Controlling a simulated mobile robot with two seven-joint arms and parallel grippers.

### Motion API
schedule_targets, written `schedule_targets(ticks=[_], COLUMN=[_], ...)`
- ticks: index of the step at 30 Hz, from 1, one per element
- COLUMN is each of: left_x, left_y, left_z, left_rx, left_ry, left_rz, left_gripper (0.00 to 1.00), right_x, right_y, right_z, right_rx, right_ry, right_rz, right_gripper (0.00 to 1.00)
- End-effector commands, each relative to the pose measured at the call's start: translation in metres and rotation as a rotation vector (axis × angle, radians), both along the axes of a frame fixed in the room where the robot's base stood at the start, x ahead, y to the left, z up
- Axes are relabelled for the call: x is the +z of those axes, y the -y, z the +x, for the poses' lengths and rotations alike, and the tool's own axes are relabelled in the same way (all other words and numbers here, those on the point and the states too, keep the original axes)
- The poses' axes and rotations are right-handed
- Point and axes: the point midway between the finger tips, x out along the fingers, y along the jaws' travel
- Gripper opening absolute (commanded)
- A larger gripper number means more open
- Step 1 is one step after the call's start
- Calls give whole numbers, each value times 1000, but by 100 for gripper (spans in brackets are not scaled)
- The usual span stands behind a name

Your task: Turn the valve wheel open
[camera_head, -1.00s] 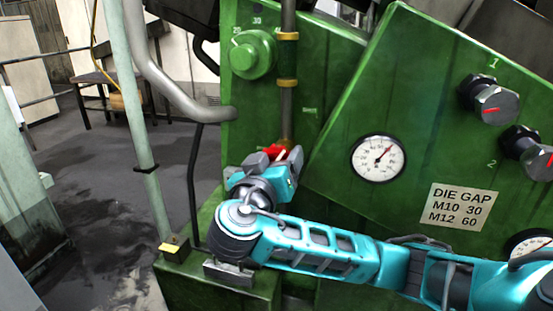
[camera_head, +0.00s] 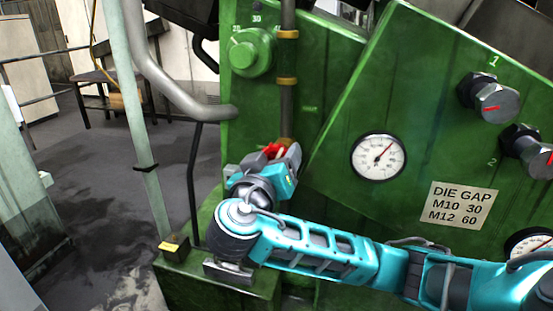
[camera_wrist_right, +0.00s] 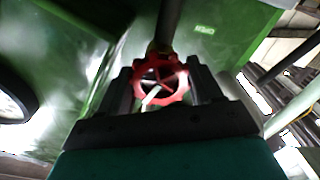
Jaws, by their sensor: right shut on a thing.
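The red valve wheel (camera_wrist_right: 161,80) sits on the vertical pipe (camera_head: 287,100) on the green machine's front. In the right wrist view the wheel's rim and spokes lie between the two dark fingers of my right gripper (camera_wrist_right: 160,88), which is shut on it. A pale pointer shows at the wheel's middle. In the head view only a small red part of the wheel (camera_head: 272,150) shows, and my right gripper (camera_head: 280,154) hides the rest. My left gripper is not in view.
The machine carries a round dial gauge (camera_head: 378,157), a DIE GAP sign (camera_head: 458,204), a green knob (camera_head: 251,53) and black knobs (camera_head: 489,98) with red marks. A pale post (camera_head: 135,120) and bent grey pipe (camera_head: 165,85) stand at the left.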

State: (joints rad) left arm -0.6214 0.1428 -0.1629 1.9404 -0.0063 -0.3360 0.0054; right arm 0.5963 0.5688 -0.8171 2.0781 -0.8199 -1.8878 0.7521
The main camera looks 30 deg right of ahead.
Motion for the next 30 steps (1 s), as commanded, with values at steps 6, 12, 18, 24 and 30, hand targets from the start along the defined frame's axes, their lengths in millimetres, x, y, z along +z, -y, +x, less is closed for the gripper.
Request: schedule_targets(ticks=[6,12,18,24,30], left_x=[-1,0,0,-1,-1], left_y=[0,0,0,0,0], left_z=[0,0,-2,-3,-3], left_rx=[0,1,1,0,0], left_ry=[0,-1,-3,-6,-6], left_rz=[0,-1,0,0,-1], left_gripper=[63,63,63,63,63], right_x=[2,2,2,2,2], right_y=[0,0,-1,-1,-1], right_z=[0,0,1,1,1], right_rx=[-1,-1,1,1,1], right_ry=[-112,-253,-397,-540,-683], right_rz=[-100,-221,-345,-469,-592], right_gripper=[34,34,34,34,34])
